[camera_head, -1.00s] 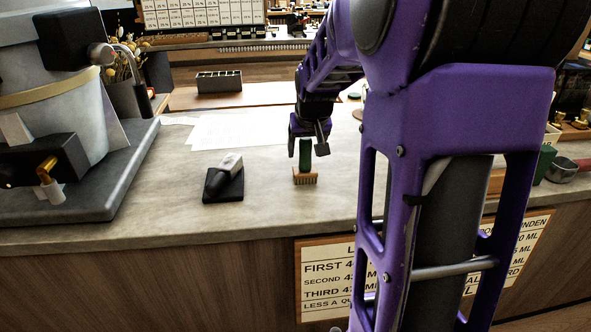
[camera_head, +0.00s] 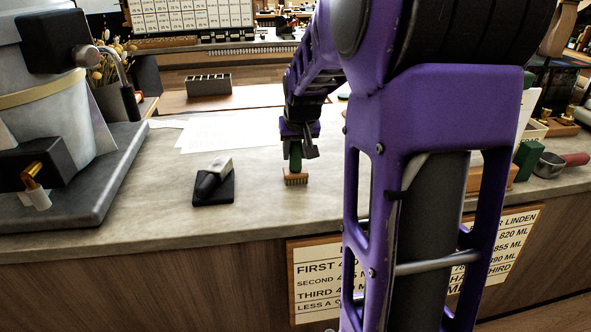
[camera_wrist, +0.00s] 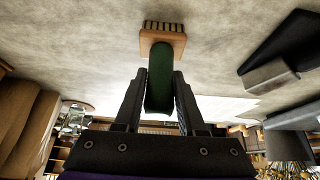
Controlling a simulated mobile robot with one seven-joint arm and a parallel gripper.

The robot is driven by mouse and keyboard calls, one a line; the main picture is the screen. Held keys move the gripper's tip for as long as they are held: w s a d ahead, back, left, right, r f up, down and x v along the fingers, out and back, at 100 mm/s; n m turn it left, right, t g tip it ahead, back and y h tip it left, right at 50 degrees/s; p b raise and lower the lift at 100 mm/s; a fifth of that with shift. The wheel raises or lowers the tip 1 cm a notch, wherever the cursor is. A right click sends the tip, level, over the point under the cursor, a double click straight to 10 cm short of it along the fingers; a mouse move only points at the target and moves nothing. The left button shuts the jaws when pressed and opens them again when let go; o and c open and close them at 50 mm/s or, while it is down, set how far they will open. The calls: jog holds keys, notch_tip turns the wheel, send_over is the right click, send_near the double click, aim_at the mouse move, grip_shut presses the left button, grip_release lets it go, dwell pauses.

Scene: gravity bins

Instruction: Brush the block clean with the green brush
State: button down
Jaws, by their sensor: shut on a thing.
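The brush has a green handle (camera_head: 295,163) and a wooden head (camera_head: 296,178) with bristles facing down. My gripper (camera_head: 298,150) is shut on the handle from above, and the head is at the counter; I cannot tell whether the bristles touch it. In the wrist view my gripper (camera_wrist: 161,76) has a finger on each side of the green handle (camera_wrist: 160,95), with the wooden head (camera_wrist: 162,40) beyond the tips. A dark block with a light grey end (camera_head: 221,164) lies tilted on a black pad (camera_head: 226,194), left of the brush. It also shows in the wrist view (camera_wrist: 270,76).
Paper sheets (camera_head: 228,130) lie behind the block. A grey slotted box (camera_head: 209,84) stands farther back. A large machine (camera_head: 60,195) fills the left of the counter. A metal cup with a red handle (camera_head: 552,164) is at right. Bare counter lies between block and brush.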

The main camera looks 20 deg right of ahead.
jog(key=shift+r, duration=0.1)
jog(key=shift+r+p, duration=1.85)
jog(key=shift+r, duration=0.6)
jog(key=c, duration=1.1)
grip_release()
grip_shut()
jog(key=w+a+r+n+y+p, duration=0.1)
jog(key=w+a+r+n, duration=0.1)
jog(key=a, duration=0.6)
jog(key=w+a+r+n+y+p, duration=0.1)
jog(key=w+a+r, duration=0.3)
jog(key=a, duration=0.5)
jog(key=shift+w+n+p, duration=0.7)
jog(key=shift+w+p, duration=0.1)
jog(key=shift+w, duration=0.45)
jog(key=shift+r, duration=0.1)
